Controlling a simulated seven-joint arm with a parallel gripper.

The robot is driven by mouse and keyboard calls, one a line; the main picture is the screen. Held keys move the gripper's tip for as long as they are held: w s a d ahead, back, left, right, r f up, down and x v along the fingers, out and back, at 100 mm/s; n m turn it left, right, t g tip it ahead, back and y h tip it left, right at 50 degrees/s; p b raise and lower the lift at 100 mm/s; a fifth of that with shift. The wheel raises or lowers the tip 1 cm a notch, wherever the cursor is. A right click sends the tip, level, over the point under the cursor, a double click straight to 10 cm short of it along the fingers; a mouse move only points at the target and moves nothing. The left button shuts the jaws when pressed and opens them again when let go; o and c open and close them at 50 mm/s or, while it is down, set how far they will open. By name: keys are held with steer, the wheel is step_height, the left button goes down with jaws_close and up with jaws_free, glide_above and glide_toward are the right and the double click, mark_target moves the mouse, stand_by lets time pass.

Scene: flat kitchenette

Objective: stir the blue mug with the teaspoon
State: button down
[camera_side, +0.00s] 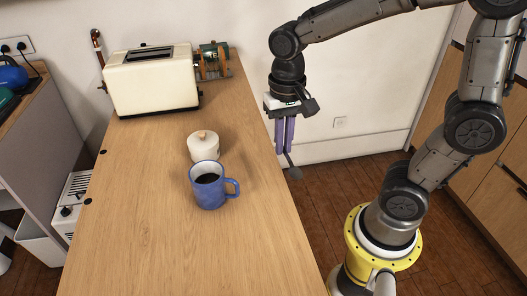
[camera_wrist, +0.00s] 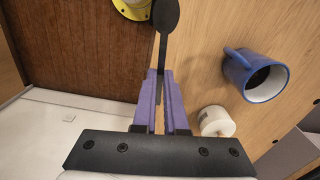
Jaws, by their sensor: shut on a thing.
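The blue mug (camera_side: 208,187) stands upright on the wooden counter, with dark liquid inside and its handle to the right. It also shows at the right of the wrist view (camera_wrist: 256,74). My gripper (camera_side: 285,150) has purple fingers and points down beyond the counter's right edge, to the right of the mug and apart from it. It is shut on the dark teaspoon (camera_side: 294,173), whose bowl hangs below the fingertips.
A white lidded jar (camera_side: 203,147) stands just behind the mug. A cream toaster (camera_side: 152,84) and a brass and green machine (camera_side: 213,62) stand at the back of the counter (camera_side: 160,240). The front of the counter is clear.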

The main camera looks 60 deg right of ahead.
steer(key=s+r, duration=0.3)
steer(key=s, duration=0.4)
steer(key=w+d+r+m+t+h, duration=0.25)
steer(key=d+r+m+h, duration=0.2)
steer(key=d+m, duration=0.35)
steer(key=w+a+r+m+h, duration=0.1)
steer(key=w+a+r+h, duration=0.25)
steer(key=w, duration=0.35)
steer(key=w+a+r+m+h, duration=0.2)
steer(key=w+a, duration=0.3)
steer(key=w, duration=0.1)
steer(key=a+f+n+t+h, duration=0.2)
steer(key=a+n+t, duration=0.3)
steer(key=a, duration=0.7)
steer(key=shift+m+t, duration=0.35)
steer(key=shift+m, duration=0.15)
steer(key=shift+w+d+f, duration=0.1)
steer(key=shift+w+f, duration=0.05)
steer(key=shift+f, duration=2.1)
steer(key=shift+w+f, duration=0.1)
steer(key=shift+f, duration=2.15)
steer(key=shift+w+d+f, duration=0.1)
steer(key=shift+w+f, duration=0.05)
steer(key=shift+f, duration=2.1)
